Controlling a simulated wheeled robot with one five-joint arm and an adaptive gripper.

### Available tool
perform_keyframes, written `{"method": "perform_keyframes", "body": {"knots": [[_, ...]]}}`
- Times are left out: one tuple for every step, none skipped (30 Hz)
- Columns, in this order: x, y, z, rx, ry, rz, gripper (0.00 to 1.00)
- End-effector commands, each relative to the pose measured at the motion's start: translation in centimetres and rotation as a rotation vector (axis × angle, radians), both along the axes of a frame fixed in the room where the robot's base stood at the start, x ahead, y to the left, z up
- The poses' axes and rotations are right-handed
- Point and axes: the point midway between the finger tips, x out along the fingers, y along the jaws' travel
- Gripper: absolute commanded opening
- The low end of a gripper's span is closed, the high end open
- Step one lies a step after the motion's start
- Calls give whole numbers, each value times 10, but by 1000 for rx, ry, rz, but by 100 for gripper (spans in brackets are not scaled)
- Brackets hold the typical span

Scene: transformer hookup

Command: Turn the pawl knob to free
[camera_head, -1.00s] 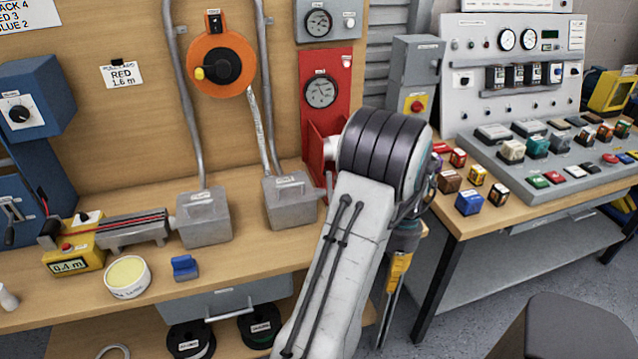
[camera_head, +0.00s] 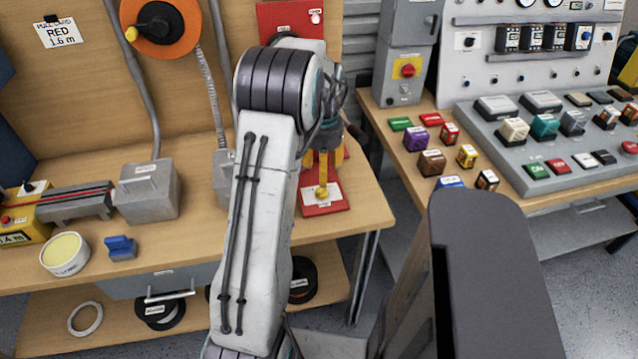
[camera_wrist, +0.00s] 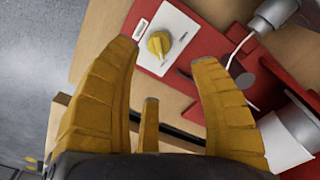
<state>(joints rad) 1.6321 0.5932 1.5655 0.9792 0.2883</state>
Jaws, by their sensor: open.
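The pawl knob is a small yellow knob (camera_wrist: 159,43) on a white plate (camera_wrist: 172,22), which is fixed to a red base (camera_wrist: 112,18) on the wooden bench. In the head view the red base (camera_head: 325,208) sits near the bench's right end. My gripper (camera_wrist: 163,60) has its yellow fingers spread apart and empty. In the wrist view the knob shows beyond the fingertips, between them and nearer the left finger. I see no contact. In the head view my gripper (camera_head: 320,165) is by the red base, partly hidden by my arm.
In the wrist view a grey-white cylinder (camera_wrist: 290,135) and a thin pale lead (camera_wrist: 238,48) are at the right. In the head view a second bench holds several coloured blocks (camera_head: 432,162) and a control panel (camera_head: 540,135). A gap with floor separates the benches.

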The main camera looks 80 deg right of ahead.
Motion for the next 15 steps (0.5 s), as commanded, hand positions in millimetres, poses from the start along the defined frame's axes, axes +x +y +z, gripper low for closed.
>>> {"method": "perform_keyframes", "body": {"knots": [[0, 1, 0, 2, 0, -13, 56], [0, 1, 0, 3, 0, -20, 56], [0, 1, -1, 4, 0, -30, 56], [0, 1, -2, 5, -1, -36, 56], [0, 1, -3, 5, 0, -41, 56], [0, 1, -6, 5, 0, -46, 56], [0, 1, -8, 5, 0, -49, 56], [0, 1, -11, 6, 0, -51, 56], [0, 2, -16, 7, -1, -52, 56], [0, 2, -20, 7, -1, -52, 56], [0, 2, -24, 9, 0, -52, 56], [0, 2, -29, 7, -1, -52, 56], [0, 2, -33, 7, -1, -52, 56], [0, 2, -37, 7, -1, -52, 56], [0, 2, -42, 7, -1, -51, 56]]}}
